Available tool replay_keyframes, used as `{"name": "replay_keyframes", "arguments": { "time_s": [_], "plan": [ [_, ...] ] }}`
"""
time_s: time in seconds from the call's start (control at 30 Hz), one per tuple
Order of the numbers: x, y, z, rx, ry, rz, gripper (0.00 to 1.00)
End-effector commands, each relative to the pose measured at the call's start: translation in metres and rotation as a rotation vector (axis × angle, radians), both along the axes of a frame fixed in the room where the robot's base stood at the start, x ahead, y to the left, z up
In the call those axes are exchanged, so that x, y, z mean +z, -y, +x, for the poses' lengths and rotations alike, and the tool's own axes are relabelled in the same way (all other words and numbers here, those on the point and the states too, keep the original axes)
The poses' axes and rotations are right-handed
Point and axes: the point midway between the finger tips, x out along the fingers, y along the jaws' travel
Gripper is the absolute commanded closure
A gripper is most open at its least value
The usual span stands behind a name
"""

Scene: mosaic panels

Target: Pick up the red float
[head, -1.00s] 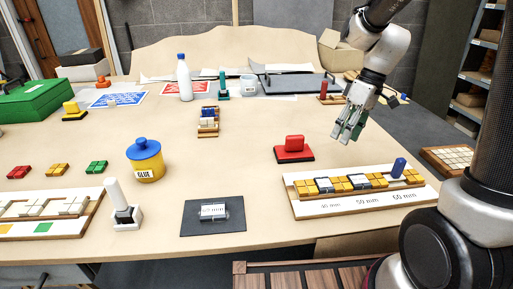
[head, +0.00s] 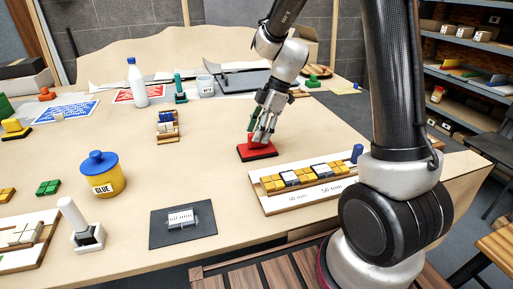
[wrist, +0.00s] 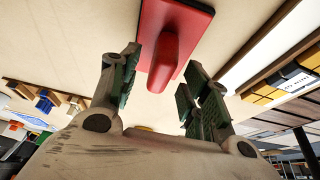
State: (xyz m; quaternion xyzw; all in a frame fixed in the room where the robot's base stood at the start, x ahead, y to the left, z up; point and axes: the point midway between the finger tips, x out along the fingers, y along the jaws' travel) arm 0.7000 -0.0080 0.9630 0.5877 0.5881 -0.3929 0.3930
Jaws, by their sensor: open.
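The red float (head: 257,153) is a flat red plate with a raised red grip on top, lying on the table. My gripper (head: 263,139) is at the float in the head view, its fingers hiding part of the grip. In the wrist view the float (wrist: 186,22) shows at the top centre, with its rounded grip (wrist: 164,65) pointing between the open fingers of my gripper (wrist: 160,78). A gap shows on both sides of the grip, so the fingers are not closed on it.
A wooden tray of yellow and grey tiles (head: 300,185) lies close on the right. A yellow glue pot (head: 102,182), a white-handled stamp (head: 80,225) and a dark mat (head: 182,225) stand to the left and front.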

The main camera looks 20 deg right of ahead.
Motion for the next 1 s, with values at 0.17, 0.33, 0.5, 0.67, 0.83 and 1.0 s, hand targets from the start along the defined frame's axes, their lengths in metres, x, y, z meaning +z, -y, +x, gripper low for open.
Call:
{"name": "replay_keyframes", "arguments": {
  "time_s": [0.17, 0.33, 0.5, 0.67, 0.83, 1.0],
  "plan": [
    [-0.017, -0.008, 0.000, 0.002, -0.001, 0.000, 0.54],
    [-0.018, -0.008, 0.000, 0.000, 0.000, 0.000, 0.54],
    [-0.018, -0.008, 0.000, 0.000, 0.000, 0.000, 0.74],
    [-0.018, -0.008, 0.000, 0.000, 0.000, 0.000, 1.00],
    [-0.017, -0.008, 0.000, 0.000, 0.000, 0.001, 1.00],
    [-0.012, -0.008, 0.001, 0.000, 0.002, 0.001, 1.00]
  ]
}}
